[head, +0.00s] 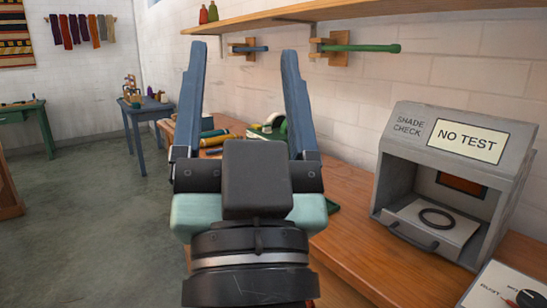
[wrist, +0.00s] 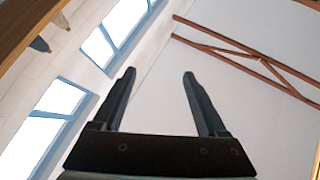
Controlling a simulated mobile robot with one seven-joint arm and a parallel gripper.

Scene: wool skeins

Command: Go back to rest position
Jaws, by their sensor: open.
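My gripper (head: 245,55) is raised upright in the middle of the head view, above the near part of the wooden bench. Its two blue fingers are spread apart with nothing between them. In the wrist view my gripper (wrist: 160,78) is also open and empty, and it points up toward the white ceiling (wrist: 230,90).
A grey shade check box (head: 405,150) with a "NO TEST" sign stands on the bench (head: 345,245) at right, a dark ring (head: 436,219) on its tray. Wall pegs (head: 365,48) and a shelf (head: 290,18) are behind. Open floor (head: 85,210) lies left.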

